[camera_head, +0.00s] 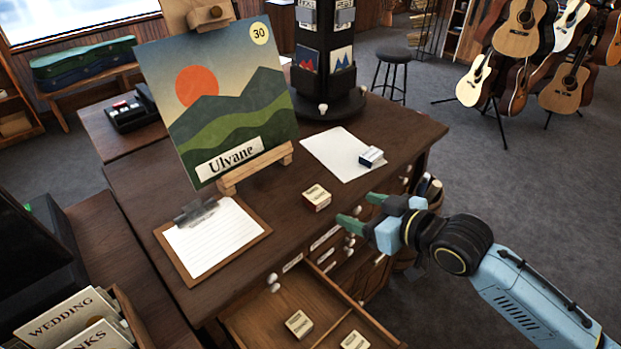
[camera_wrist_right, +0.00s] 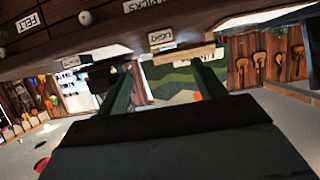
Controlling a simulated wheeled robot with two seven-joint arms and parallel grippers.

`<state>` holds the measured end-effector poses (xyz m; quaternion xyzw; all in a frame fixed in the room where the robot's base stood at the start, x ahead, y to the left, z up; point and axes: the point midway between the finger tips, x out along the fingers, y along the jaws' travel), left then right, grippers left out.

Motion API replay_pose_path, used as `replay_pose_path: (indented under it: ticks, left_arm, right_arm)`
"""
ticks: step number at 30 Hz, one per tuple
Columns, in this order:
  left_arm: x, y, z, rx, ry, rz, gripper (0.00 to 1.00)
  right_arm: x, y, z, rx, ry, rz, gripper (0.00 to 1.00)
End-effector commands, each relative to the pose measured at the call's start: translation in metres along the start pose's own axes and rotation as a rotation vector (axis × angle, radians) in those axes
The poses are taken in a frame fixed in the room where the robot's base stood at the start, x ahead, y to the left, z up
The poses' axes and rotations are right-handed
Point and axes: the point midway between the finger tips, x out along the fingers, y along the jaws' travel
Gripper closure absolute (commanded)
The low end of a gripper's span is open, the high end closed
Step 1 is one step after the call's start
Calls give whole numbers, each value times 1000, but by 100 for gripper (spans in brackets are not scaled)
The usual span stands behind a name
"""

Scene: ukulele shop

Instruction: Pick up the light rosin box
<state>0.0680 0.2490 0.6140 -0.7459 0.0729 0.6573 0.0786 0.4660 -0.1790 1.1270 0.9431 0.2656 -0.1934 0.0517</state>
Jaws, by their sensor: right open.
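The light rosin box (camera_head: 316,197), small and cream with a reddish lower side, sits on the desk top in front of the easel. In the right wrist view, rolled almost upside down, its face (camera_wrist_right: 160,38) reads LIGHT and lies beyond and between my fingertips. My right gripper (camera_head: 362,210) is open and empty, just off the desk's front edge, right of the box and apart from it. Its two green fingers (camera_wrist_right: 158,88) show spread in the wrist view. My left gripper is not in view.
Another small box with a dark blue side (camera_head: 371,157) lies on white paper (camera_head: 335,150). An open drawer (camera_head: 262,318) below holds two more boxes. Drawer knobs line the desk front.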

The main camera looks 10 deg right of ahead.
Motion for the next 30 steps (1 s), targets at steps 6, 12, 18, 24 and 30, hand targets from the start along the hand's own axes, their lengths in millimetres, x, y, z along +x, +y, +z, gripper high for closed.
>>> replay_pose_path:
  ticks: [6,12,18,24,30]
  left_arm:
    - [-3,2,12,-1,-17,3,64]
    - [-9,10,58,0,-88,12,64]
    - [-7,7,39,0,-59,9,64]
    - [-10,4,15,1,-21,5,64]
    - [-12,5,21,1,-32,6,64]
  right_arm:
    - [33,0,-2,4,5,-2,31]
    - [67,0,-2,2,4,-1,31]
    - [81,0,-1,0,2,-2,31]
    - [100,0,-3,2,3,-1,31]
    - [124,1,-2,1,2,0,31]
